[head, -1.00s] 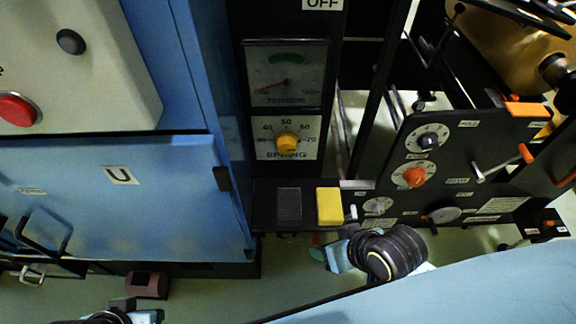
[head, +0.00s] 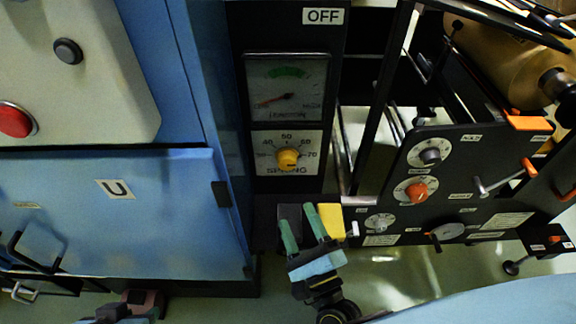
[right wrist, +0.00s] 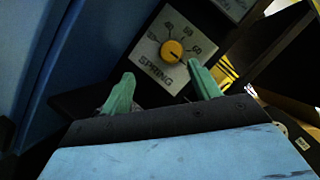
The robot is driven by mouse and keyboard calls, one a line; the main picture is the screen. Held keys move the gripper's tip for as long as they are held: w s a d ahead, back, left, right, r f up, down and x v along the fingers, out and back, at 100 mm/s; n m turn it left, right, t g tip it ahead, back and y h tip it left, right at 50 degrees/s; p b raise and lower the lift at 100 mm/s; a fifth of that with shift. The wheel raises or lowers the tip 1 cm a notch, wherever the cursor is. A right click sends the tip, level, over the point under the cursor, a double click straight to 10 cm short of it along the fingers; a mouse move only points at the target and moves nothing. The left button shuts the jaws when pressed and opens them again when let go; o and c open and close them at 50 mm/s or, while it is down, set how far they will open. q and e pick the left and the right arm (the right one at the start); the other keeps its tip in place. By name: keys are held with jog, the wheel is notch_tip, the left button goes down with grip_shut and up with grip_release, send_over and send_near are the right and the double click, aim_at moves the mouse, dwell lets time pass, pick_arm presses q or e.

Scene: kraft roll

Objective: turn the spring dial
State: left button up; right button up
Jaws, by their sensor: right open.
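The spring dial is a yellow knob (head: 288,159) on a white scale plate marked SPRING (head: 309,140), on a dark column below a tension gauge (head: 287,88). The knob also shows in the right wrist view (right wrist: 172,51), beyond and between my fingertips. My right gripper (head: 302,216) is open and empty, its two green fingers pointing up towards the dial from below, apart from it. It also shows in the right wrist view (right wrist: 163,85). My left gripper (head: 116,312) is at the bottom left edge, partly cut off; its fingers cannot be made out.
A black block (head: 290,214) and a yellow block (head: 332,220) sit on the ledge below the dial, close behind my right fingers. A black panel with other knobs, including an orange one (head: 417,192), stands at the right. A blue cabinet (head: 120,215) stands at the left.

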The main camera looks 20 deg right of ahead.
aim_at(287, 165)
jog(key=w+r, duration=0.1)
jog(key=w, duration=0.3)
jog(key=w+d+r+m+h+b, duration=0.1)
jog(key=w, duration=0.3)
jog(key=w+r+m, duration=0.1)
jog(key=w, duration=0.3)
jog(key=shift+w+d+r+h, duration=0.15)
jog(key=shift+w+d+h, duration=0.1)
jog(key=shift+h, duration=0.15)
pick_arm(q)
jog(key=w+d+r+t+h, duration=0.1)
jog(key=w+d+r+t, duration=0.1)
jog(key=w, duration=0.3)
jog(key=shift+d+r+t, duration=0.15)
jog(key=shift+r+t, duration=0.45)
jog(key=shift+t, duration=0.3)
